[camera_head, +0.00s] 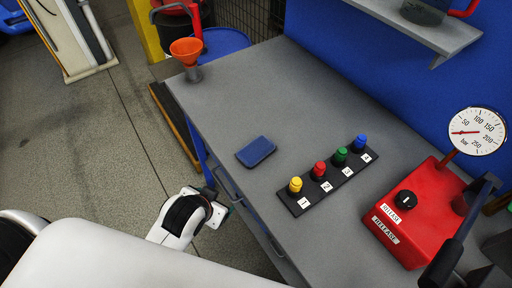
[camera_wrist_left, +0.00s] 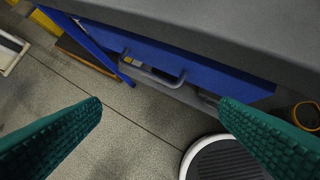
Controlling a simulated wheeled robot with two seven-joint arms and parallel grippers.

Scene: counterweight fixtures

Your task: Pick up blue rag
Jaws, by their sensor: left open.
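The blue rag (camera_head: 256,151) is a small, flat, folded dark-blue piece lying on the grey workbench (camera_head: 228,104), near its front edge. My left gripper (camera_head: 222,207) is below and in front of the bench edge in the head view, apart from the rag. Its fingers are mostly hidden there. In the left wrist view its two green ribbed fingers (camera_wrist_left: 160,112) are spread wide with nothing between them. The rag does not show in the left wrist view. My right gripper is in no view.
Right of the rag is a black strip (camera_head: 331,186) with yellow, red, green and blue knobs. Further right stands a red pump (camera_head: 412,217) with gauge and lever. An orange funnel (camera_head: 186,50) stands at the far left corner. A drawer handle (camera_wrist_left: 150,72) projects below the bench top.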

